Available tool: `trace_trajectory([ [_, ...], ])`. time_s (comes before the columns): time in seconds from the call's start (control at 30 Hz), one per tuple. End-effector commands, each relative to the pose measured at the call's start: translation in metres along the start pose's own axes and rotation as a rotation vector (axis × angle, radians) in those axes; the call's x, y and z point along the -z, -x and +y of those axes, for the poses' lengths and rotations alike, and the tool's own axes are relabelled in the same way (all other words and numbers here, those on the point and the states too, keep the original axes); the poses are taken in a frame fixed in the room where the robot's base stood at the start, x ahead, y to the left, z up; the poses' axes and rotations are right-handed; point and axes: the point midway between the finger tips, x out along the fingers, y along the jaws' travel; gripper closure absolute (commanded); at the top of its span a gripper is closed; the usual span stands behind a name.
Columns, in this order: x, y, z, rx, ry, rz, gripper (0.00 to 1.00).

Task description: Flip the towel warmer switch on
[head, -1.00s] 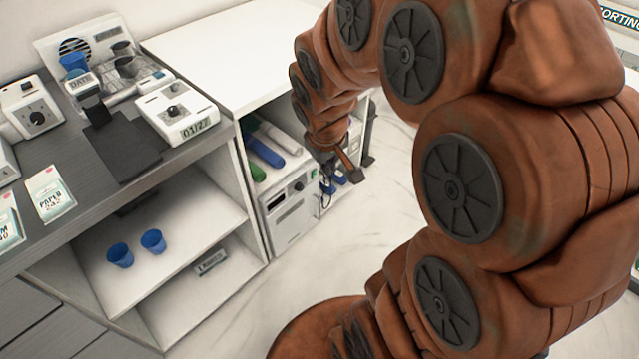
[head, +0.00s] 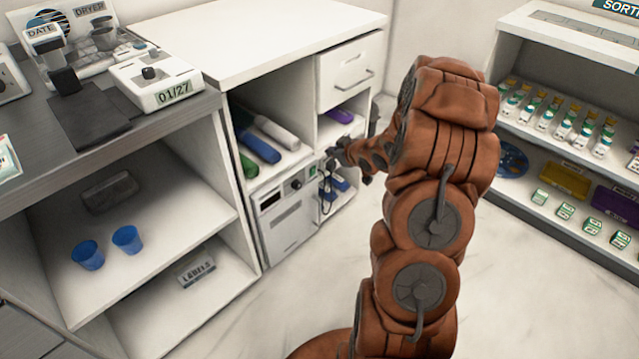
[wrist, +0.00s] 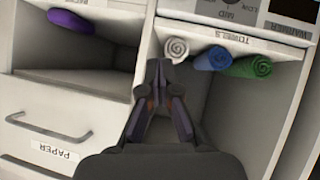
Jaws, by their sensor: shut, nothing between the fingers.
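The towel warmer (head: 285,222) is a light grey box low in the white cabinet, with a dark window and a round knob (head: 296,184) on its front. A small green part, perhaps the switch (head: 312,170), shows at its upper right corner; I cannot tell its position. In the wrist view, which looks inverted, part of the warmer front (wrist: 274,22) with dial markings shows at the top right. My gripper (head: 335,155) is near the warmer's upper right corner, apparently apart from it. In the wrist view my gripper (wrist: 160,70) is shut and empty, in front of the cabinet divider.
Rolled white (head: 275,132), blue (head: 259,149) and green (head: 247,166) towels lie on the shelf above the warmer. A drawer (head: 350,73) and a purple item (head: 340,115) are to the right. A stocked shelf unit (head: 513,190) stands at the right; floor between is clear.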

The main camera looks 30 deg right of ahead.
Motion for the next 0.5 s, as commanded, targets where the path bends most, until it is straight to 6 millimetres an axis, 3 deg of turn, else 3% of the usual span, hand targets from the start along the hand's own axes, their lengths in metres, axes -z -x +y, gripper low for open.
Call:
trace_trajectory([
  [0.03,-0.025,-0.014,-0.001,0.011,-0.013,0.038,1.0],
  [0.2,-0.064,-0.035,-0.004,0.05,-0.044,0.205,1.0],
  [0.5,-0.132,-0.039,-0.016,0.1,-0.141,0.512,1.0],
])
